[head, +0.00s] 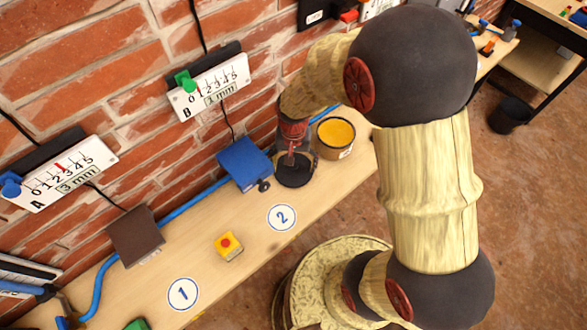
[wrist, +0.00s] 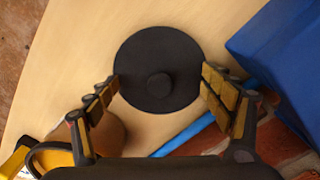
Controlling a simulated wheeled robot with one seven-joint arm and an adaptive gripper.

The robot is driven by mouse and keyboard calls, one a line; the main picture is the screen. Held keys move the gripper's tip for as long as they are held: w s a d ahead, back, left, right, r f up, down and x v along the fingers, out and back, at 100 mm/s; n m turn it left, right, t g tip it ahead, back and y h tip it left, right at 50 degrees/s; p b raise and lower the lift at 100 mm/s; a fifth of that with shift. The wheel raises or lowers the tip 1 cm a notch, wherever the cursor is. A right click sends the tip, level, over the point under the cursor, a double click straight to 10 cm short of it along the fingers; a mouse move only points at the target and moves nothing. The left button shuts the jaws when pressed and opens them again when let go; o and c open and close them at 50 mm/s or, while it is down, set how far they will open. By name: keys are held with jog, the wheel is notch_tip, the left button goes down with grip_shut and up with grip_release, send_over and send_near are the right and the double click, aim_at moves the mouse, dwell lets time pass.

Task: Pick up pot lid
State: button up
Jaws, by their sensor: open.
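The pot lid (wrist: 158,52) is a flat black disc with a round knob in its middle, seen from above in the wrist view. It lies on the wooden bench. In the head view the lid (head: 294,175) shows below my gripper (head: 296,150), partly covered by it. In the wrist view my gripper (wrist: 160,82) is open, with one finger at each side of the lid's near half and the knob between them. Nothing is held. I cannot tell whether the fingers touch the rim.
A tub with yellow contents (head: 336,132) stands close right of my gripper. A blue box (head: 243,163) sits to the left, against the brick wall. A yellow block with a red button (head: 229,246) stands nearer on the bench (head: 205,262). A blue pipe (head: 190,205) runs along the wall.

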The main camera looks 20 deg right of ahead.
jog(key=shift+s, duration=0.1)
jog(key=c, duration=1.1)
jog(key=shift+s+f, duration=0.1)
jog(key=shift+c, duration=1.3)
